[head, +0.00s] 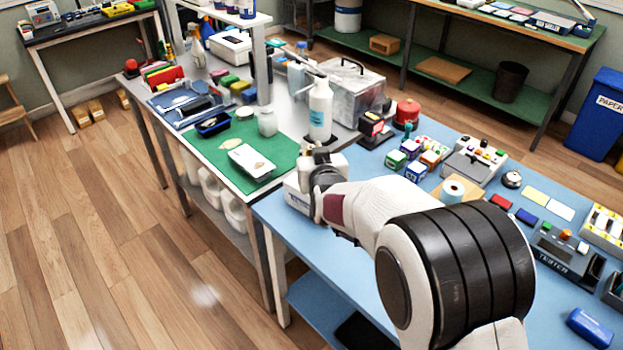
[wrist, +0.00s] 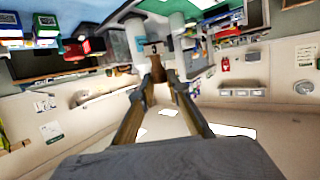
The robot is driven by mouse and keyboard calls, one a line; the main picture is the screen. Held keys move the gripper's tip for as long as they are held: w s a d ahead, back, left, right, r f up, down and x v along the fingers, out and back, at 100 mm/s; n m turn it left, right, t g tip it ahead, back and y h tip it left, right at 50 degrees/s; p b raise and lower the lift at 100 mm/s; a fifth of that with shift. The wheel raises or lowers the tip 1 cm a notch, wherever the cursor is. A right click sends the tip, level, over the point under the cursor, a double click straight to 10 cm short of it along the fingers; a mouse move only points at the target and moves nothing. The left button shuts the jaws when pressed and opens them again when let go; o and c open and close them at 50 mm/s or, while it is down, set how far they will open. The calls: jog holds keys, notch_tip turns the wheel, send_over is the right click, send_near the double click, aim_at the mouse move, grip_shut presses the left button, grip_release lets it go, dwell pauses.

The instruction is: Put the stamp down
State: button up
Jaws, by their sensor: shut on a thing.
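A small tan and dark thing (wrist: 153,48), which seems to be the stamp, is at the fingertips. My gripper is shut on it. I cannot tell whether its underside touches anything.
A white bottle (head: 320,110) stands behind my gripper. Several small coloured boxes (head: 395,160) and a red-domed item (head: 407,112) stand on the blue table (head: 275,212).

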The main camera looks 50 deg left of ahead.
jog(key=shift+f, duration=2.2)
jog(key=shift+f, duration=0.1)
jog(key=shift+f, duration=1.8)
jog(key=shift+f, duration=0.15)
jog(key=o, duration=0.9)
jog(key=shift+o, duration=0.2)
jog(key=shift+r, duration=0.2)
jog(key=shift+s+d+r, duration=0.1)
jog(key=shift+s+d, duration=0.1)
jog(key=shift+d, duration=0.15)
jog(key=v, duration=1.1)
